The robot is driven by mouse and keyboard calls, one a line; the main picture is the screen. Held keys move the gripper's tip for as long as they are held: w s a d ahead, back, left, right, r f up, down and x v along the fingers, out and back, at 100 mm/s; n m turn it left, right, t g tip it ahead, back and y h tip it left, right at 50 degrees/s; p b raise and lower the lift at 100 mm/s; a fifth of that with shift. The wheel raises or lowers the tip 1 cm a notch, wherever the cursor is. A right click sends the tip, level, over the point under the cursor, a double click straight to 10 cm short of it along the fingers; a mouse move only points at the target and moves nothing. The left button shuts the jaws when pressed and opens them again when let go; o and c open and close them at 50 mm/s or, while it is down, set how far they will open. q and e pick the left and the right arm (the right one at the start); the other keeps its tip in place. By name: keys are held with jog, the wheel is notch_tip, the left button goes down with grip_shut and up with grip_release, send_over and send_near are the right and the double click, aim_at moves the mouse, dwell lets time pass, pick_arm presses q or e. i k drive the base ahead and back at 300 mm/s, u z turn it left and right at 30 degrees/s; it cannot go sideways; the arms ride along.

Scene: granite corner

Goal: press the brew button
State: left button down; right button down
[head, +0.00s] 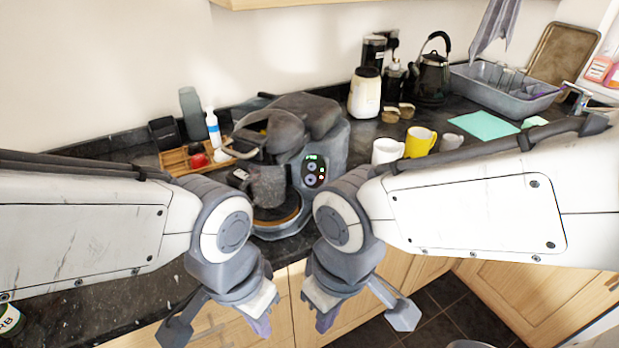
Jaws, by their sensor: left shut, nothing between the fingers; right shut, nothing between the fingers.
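The coffee machine (330,145) is a dark grey appliance on the black counter, straight ahead. Its control panel (314,171) faces me with a lit green display and small round buttons; I cannot tell which one is the brew button. A dark grey mug or jug (267,186) stands on the machine's round base. My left gripper (222,334) is shut and empty, low in front of the counter edge. My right gripper (362,322) is shut and empty, also low and to the right. Both are below and apart from the panel.
A wooden tray (176,162) with a red item stands left of the machine. A white mug (387,151), a yellow mug (420,142), a black kettle (431,76) and a grey dish rack (505,90) are to the right. The left counter front is mostly clear.

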aim_at(311, 179)
jog(key=u, duration=1.25)
jog(key=k, duration=0.6)
jog(key=z, duration=1.1)
